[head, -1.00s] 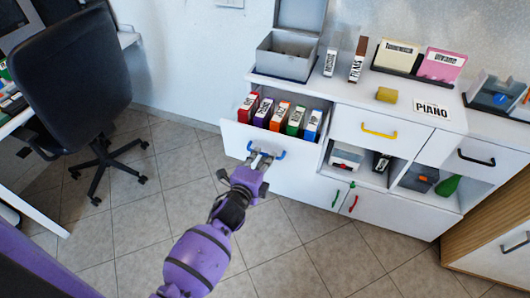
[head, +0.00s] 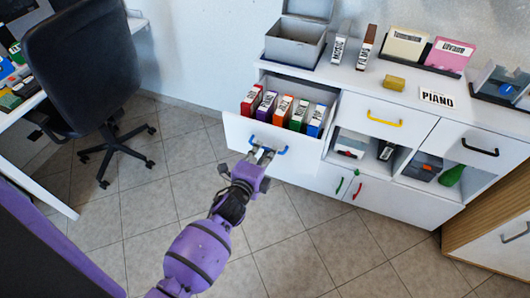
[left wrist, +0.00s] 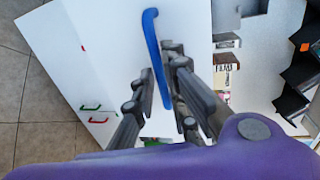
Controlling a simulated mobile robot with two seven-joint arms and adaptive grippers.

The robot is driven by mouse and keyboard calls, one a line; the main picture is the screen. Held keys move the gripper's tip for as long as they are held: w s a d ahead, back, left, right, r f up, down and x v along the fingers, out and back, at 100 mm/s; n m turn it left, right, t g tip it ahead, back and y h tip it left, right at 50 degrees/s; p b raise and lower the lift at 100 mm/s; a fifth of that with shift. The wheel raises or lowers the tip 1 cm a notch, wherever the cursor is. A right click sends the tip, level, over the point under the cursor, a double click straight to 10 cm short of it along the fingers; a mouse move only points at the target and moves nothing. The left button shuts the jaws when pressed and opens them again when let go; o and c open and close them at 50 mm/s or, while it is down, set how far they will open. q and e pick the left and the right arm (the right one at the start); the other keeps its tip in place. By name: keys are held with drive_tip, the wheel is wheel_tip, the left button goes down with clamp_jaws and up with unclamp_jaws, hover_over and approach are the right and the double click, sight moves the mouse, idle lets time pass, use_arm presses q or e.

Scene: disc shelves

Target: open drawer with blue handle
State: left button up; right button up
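The drawer with the blue handle (head: 266,147) stands pulled out at the left end of the white cabinet, its white front (head: 300,168) well forward. Several labelled cases in red, purple, orange, green and blue stand inside. My left gripper (head: 262,156) is at the blue handle. In the left wrist view the blue handle (left wrist: 152,35) runs between the fingers of my left gripper (left wrist: 160,72), which look closed about it. The fingertips' exact contact is partly hidden. My right gripper is not in view.
The cabinet top (head: 350,78) holds a grey box (head: 295,44), upright cases and a yellow block (head: 394,82). A yellow-handled drawer (head: 384,120) is shut beside the open one. An office chair (head: 85,60) stands left. The tiled floor (head: 150,205) before the cabinet is clear.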

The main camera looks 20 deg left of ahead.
use_arm(q)
drive_tip(key=shift+o, duration=1.2)
drive_tip(key=shift+s, duration=0.1)
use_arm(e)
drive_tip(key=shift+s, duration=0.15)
use_arm(q)
drive_tip(key=v, duration=1.1)
drive_tip(key=shift+s, duration=0.35)
drive_tip(key=s+f+n+g+p, duration=0.3)
drive_tip(key=s+n, duration=0.6)
drive_tip(key=s, duration=0.4)
drive_tip(key=s+f+n+g+p, duration=0.3)
drive_tip(key=s+n, duration=0.6)
drive_tip(key=s, duration=0.4)
drive_tip(key=shift+d+f+g+p, duration=0.15)
drive_tip(key=shift+f+g+p, duration=0.15)
drive_tip(key=shift+f+g, duration=0.3)
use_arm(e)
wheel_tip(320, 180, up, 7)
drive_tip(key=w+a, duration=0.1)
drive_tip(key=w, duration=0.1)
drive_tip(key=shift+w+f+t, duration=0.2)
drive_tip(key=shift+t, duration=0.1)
